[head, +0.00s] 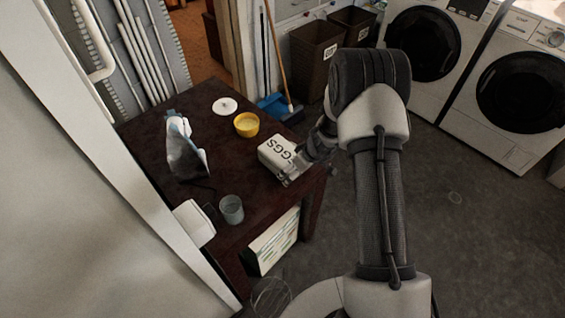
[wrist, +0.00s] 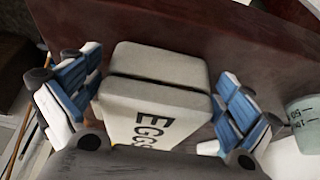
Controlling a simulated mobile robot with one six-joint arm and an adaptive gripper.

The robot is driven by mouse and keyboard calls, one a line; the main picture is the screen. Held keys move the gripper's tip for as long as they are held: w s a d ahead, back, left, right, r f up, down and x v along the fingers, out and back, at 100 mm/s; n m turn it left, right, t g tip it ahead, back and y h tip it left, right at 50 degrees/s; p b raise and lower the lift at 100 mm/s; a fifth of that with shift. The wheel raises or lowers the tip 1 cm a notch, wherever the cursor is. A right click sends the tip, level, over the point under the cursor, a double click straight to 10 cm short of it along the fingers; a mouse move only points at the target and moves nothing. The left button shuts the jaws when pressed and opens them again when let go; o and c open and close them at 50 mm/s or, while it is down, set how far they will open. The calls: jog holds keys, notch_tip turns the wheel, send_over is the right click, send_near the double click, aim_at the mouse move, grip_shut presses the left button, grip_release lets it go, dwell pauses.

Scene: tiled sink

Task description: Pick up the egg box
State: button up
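The egg box (head: 274,152) is a pale box with dark "EGGS" lettering on the dark wooden table, near its right edge in the head view. In the wrist view the egg box (wrist: 155,95) fills the middle, with a dark seam across it. My gripper (wrist: 158,100) has its blue-padded fingers spread on both sides of the box. The left finger stands a little apart from it; the right finger is very close, and I cannot tell whether it touches. In the head view my gripper (head: 300,168) is at the box's right end, and part of the box is hidden behind it.
Washing machines (head: 427,45) stand at the back right. Floor right of the table is clear.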

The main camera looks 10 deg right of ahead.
jog(key=c, duration=1.1)
jog(key=shift+r, duration=0.2)
